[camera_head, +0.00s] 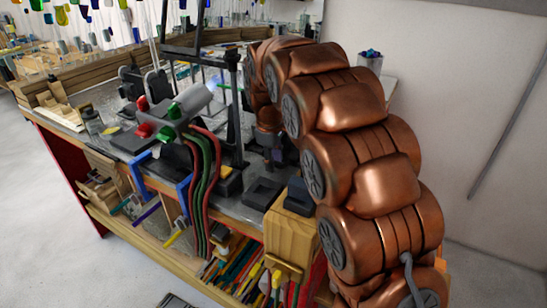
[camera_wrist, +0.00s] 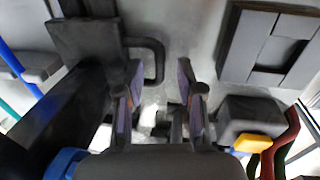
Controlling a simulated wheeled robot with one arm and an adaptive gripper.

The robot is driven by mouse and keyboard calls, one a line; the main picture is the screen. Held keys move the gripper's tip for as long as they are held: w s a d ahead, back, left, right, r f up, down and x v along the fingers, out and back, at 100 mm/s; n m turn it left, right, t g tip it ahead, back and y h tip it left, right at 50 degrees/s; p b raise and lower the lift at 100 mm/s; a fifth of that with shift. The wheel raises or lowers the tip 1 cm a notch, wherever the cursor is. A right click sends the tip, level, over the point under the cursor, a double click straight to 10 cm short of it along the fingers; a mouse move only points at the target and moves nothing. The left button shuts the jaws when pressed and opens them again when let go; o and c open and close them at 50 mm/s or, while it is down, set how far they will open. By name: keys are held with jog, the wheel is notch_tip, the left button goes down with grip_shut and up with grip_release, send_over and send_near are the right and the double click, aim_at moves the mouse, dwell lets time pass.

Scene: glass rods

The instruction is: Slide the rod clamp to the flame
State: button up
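The torch (camera_head: 188,104), a grey barrel with red and green knobs, stands on the bench with a faint blue flame (camera_head: 214,86) at its right end. A black upright stand (camera_head: 236,112) is just right of the flame; I cannot tell for sure which part is the rod clamp. My gripper (camera_head: 276,158) is low over the bench, right of the stand, and partly hidden by my arm. In the wrist view my gripper (camera_wrist: 160,104) shows two fingers apart, with bench surface between them. A small dark piece (camera_wrist: 164,126) shows between the fingers, close to the palm; whether they touch it is unclear.
Red and green hoses (camera_head: 205,185) hang over the bench front by a blue clamp (camera_head: 183,190).

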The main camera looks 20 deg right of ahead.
jog(key=shift+c, duration=0.2)
grip_shut()
dwell(0.6)
